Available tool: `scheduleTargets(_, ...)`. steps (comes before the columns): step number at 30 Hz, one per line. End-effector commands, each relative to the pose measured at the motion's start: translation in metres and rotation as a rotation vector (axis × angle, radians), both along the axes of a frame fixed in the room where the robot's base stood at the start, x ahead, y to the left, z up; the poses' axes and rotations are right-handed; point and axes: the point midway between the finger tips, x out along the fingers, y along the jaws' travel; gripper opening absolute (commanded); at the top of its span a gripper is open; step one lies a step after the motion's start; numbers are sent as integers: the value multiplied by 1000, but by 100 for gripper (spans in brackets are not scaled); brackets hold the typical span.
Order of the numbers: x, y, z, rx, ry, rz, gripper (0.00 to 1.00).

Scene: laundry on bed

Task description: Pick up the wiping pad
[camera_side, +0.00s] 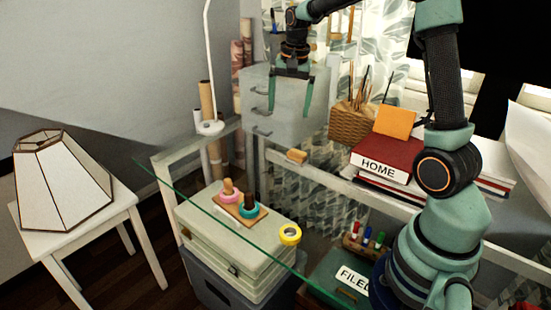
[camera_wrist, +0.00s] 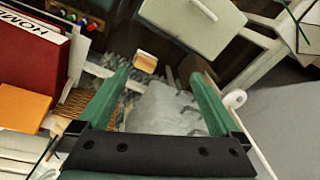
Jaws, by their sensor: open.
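A small tan block with a pale edge (camera_side: 297,156), which looks like the wiping pad, lies on the glass tabletop near the middle of the side view. It also shows in the wrist view (camera_wrist: 146,62), just beyond the fingertips and nearer the left finger. My gripper (camera_side: 289,113) has two green fingers pointing down, spread wide and empty. In the side view it hangs above the pad, slightly left of it. Both fingers also show in the wrist view (camera_wrist: 160,75), apart from the pad.
A red book marked HOME (camera_side: 385,160) with an orange square on top (camera_side: 396,121) and a wicker basket (camera_side: 352,122) stand to the right. A yellow tape roll (camera_side: 290,234) and a peg board (camera_side: 240,209) are nearer the front. A white lamp base (camera_side: 210,128) is left.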

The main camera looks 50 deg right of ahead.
Motion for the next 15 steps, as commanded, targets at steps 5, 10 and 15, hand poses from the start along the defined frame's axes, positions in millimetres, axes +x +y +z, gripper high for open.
scheduleTargets(5,14,-46,-43,45,67,-232,100)
scheduleTargets(10,17,-72,-70,68,104,-376,100)
scheduleTargets(15,17,-80,-84,75,118,-428,100)
